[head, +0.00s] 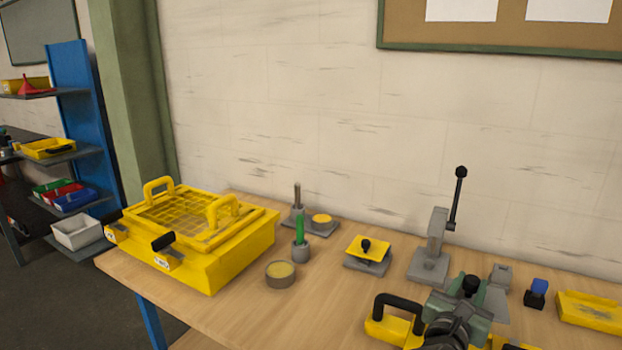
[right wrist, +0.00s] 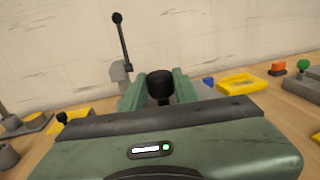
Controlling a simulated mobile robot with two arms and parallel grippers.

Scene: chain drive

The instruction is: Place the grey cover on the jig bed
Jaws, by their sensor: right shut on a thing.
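My right gripper (head: 470,288) is at the lower right of the head view, shut on a black knob, which also shows between the green fingers in the right wrist view (right wrist: 160,86). The knob appears to belong to the grey cover, whose body is mostly hidden by the gripper. A grey surface (head: 496,303) shows just right of the fingers; I cannot tell whether it is the cover or the jig bed. I cannot tell whether the cover touches anything below. My left gripper is not in view.
A grey lever clamp (head: 429,262) stands just behind and left of the gripper, its lever upright. A yellow plate with a black knob (head: 368,246) sits further left. A yellow box (head: 212,262) fills the table's left end. A yellow tray (head: 592,312) lies at right.

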